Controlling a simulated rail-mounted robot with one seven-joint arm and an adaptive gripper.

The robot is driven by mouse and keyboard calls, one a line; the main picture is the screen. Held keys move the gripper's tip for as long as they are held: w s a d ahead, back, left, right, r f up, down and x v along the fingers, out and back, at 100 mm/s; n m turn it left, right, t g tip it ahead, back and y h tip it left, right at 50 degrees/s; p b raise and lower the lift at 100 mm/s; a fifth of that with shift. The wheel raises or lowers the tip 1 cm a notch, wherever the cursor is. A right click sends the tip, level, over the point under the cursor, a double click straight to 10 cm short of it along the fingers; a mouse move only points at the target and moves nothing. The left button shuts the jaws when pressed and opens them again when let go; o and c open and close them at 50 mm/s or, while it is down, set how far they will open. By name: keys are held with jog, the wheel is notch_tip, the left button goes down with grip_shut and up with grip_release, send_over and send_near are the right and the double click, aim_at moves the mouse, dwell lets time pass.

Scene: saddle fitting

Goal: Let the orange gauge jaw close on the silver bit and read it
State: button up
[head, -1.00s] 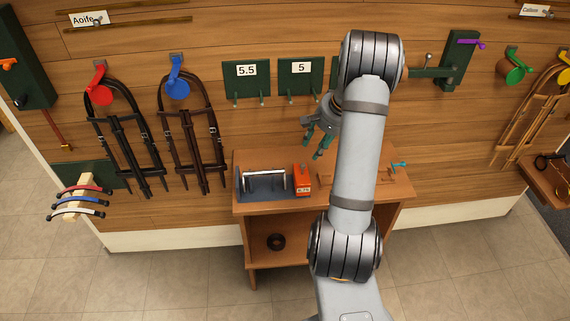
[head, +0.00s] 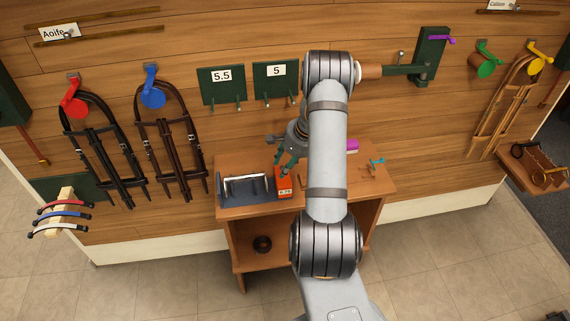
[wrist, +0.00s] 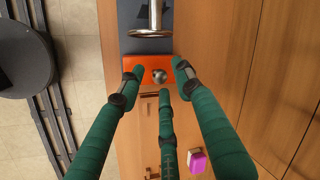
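The orange gauge (head: 284,182) stands on the wooden bench, with a small number label on its front. In the wrist view the gauge (wrist: 138,66) shows from above with a round metal knob. The silver bit (head: 244,178) lies on a dark grey mat (head: 262,199) just left of the gauge. In the wrist view a ring and bar of the bit (wrist: 148,33) lie beside the gauge, apart from its knob. My gripper (head: 285,170) is low over the gauge. Its green fingers (wrist: 157,80) are spread around the knob, open and holding nothing. Contact cannot be told.
A magenta object (head: 351,146) and a teal-handled item (head: 376,164) are on the bench's right part. Bridles hang on the wall at left. Green boards marked 5.5 (head: 222,87) and 5 (head: 276,83) hang above the bench. My arm hides part of the bench.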

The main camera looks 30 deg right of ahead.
jog(key=shift+c, duration=1.1)
grip_shut()
